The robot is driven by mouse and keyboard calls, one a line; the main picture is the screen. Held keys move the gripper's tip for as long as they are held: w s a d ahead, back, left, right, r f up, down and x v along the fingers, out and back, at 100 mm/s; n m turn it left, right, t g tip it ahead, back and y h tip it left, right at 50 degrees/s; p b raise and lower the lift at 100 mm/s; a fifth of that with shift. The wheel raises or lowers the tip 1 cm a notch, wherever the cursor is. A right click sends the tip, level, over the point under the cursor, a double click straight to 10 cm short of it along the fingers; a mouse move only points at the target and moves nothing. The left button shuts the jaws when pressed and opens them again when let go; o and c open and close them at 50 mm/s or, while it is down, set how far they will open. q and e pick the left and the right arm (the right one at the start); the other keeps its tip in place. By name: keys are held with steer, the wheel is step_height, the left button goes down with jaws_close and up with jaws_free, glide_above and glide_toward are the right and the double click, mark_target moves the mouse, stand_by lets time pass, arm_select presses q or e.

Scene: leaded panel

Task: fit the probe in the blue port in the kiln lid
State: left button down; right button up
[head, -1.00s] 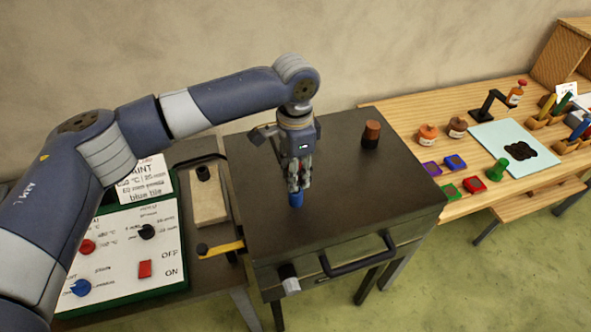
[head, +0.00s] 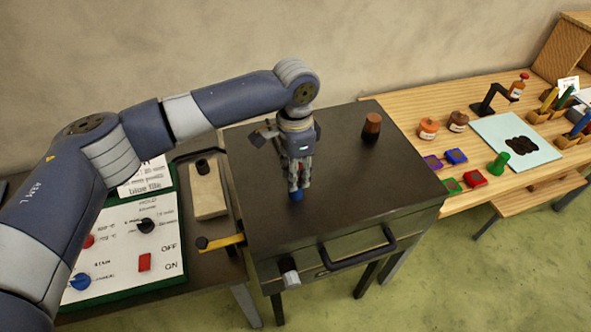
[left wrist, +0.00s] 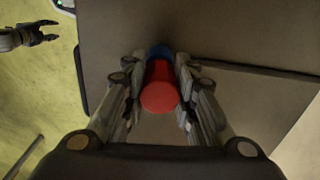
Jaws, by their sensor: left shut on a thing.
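The kiln lid (head: 345,180) is a flat dark top. My left gripper (head: 297,188) points down over its left-middle part and is shut on the red probe (left wrist: 160,97), whose round red end faces the left wrist camera. A blue piece, which looks like the blue port (head: 297,196), shows right below the fingertips on the lid. It also shows in the left wrist view (left wrist: 160,52), at the probe's far end and in line with it. The fingers hide the join, so I cannot tell how deep the probe sits. My right gripper (left wrist: 53,31) is open and empty, over the floor.
A brown cylinder (head: 371,127) stands at the lid's back right. The kiln's front has a black handle (head: 358,254). A control panel (head: 125,240) is on the left, beside a pale block (head: 208,192). A wooden bench (head: 405,130) with jars and coloured pieces is on the right.

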arm_select(q)
steer(key=shift+f, duration=0.25)
steer(key=c, duration=1.2)
jaws_free()
steer(key=shift+r+p, duration=0.75)
steer(key=shift+r, duration=2.75)
